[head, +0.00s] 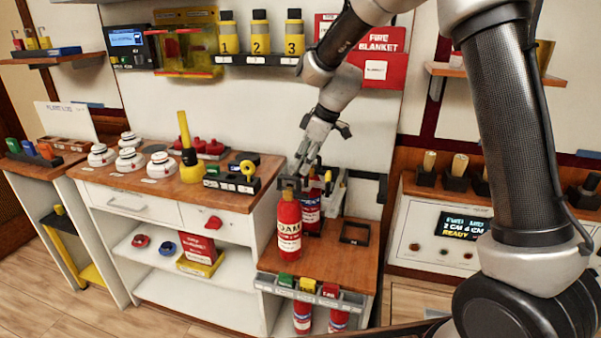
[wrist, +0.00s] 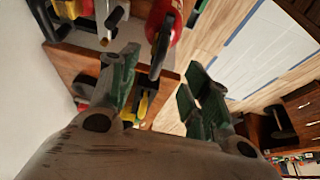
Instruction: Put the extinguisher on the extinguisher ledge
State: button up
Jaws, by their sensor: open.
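My gripper (head: 306,166) is open and points down, just above and slightly right of the FOAM extinguisher's top. In the wrist view, my open fingers (wrist: 160,92) lie either side of a dark extinguisher handle, with a red body (wrist: 168,28) beyond. I cannot tell whether they touch it. An empty black square frame (head: 355,232) lies on the ledge's right.
A grey rail with green, yellow and red tags (head: 307,285) runs along the ledge's front, with extinguishers (head: 302,318) below. The workbench (head: 140,188) on the left carries detectors and a yellow tool (head: 186,140). Numbered bottles (head: 261,36) stand on a wall shelf above.

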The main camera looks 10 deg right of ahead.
jog(key=shift+s+d+r, duration=0.1)
jog(key=shift+d+r, duration=0.1)
jog(key=shift+r, duration=0.15)
jog(key=s+d+r+m+t+h, duration=0.15)
jog(key=s+d+r+m, duration=0.45)
jog(key=s+d+r, duration=0.65)
jog(key=s+d+m+h, duration=0.1)
jog(key=s+d+m, duration=0.2)
jog(key=s+d, duration=0.4)
jog(key=s+d+m+t+h, duration=0.1)
jog(key=s+d+m, duration=0.3)
jog(key=s, duration=0.9)
jog(key=d, duration=0.3)
jog(key=shift+s+f+m, duration=0.15)
jog(key=shift+f+m, duration=0.15)
jog(key=shift+f, duration=0.1)
jog(key=shift+a+h, duration=0.2)
jog(key=shift+h, duration=0.05)
